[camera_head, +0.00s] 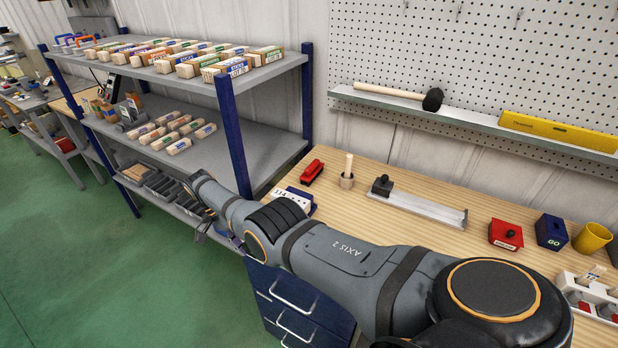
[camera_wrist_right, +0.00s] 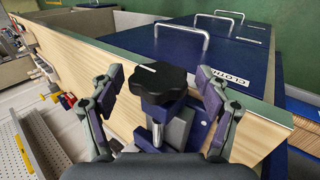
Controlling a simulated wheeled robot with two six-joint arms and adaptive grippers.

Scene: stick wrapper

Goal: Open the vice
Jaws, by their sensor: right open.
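The vice (camera_wrist_right: 182,128) shows in the right wrist view at the edge of the wooden bench. It has a black star-shaped knob (camera_wrist_right: 160,84) on a metal screw, with blue and grey parts below. My right gripper (camera_wrist_right: 161,78) is open, with one finger on each side of the knob. Gaps show between both fingers and the knob, and it holds nothing. How far the vice jaws are apart cannot be told. In the head view my right arm crosses the picture; I cannot make out the vice there. My left gripper is not in view.
The wooden bench (camera_head: 370,226) holds a red tool (camera_head: 312,172), a metal rail (camera_head: 420,205), red and blue boxes, and a yellow cup (camera_head: 592,238). Blue drawers (camera_head: 300,305) with metal handles are below. A shelf rack (camera_head: 225,130) with wooden blocks stands left.

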